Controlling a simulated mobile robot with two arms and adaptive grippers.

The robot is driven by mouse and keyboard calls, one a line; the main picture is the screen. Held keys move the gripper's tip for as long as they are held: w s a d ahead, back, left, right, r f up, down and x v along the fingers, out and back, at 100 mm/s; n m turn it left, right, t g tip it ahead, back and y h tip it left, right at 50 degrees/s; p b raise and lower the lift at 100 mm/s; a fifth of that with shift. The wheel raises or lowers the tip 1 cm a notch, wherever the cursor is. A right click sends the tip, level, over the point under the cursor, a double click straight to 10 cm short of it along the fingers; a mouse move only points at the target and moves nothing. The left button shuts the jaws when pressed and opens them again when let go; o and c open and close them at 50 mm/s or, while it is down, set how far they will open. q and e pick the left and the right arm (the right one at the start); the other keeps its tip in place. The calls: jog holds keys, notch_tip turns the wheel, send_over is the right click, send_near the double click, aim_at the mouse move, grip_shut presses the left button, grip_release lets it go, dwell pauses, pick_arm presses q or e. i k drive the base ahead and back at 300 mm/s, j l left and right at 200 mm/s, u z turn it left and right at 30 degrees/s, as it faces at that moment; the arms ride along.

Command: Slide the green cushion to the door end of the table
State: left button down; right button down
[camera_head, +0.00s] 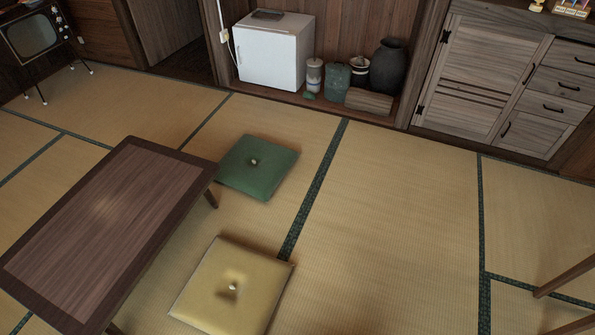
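The green cushion (264,169) lies flat on the tatami, beside the far right corner of the low table. It is square with a pale button in its middle. The low wooden table (128,153) stands at the left, with a dark border around a reddish-brown top. Its near left part is cut off by the frame. A doorway (178,45) opens in the back wall, left of the white fridge. Neither of my grippers shows in the head view.
A yellow cushion (235,288) lies on the tatami right of the table, nearer than the green one. A white fridge (272,52), jars (388,66) and a wooden cabinet (492,75) line the back. An old television (33,38) stands far left. The right-hand tatami is mostly clear.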

aim_at(255, 166)
jog(key=i+l, duration=0.25)
jog(key=i+l+u, duration=0.15)
jog(key=l, duration=0.35)
jog(key=i+l, duration=0.35)
jog(key=i+l+u, duration=0.15)
jog(key=l, duration=0.3)
jog(key=i+l, duration=0.3)
jog(key=l+u, duration=0.05)
jog(key=l, duration=0.05)
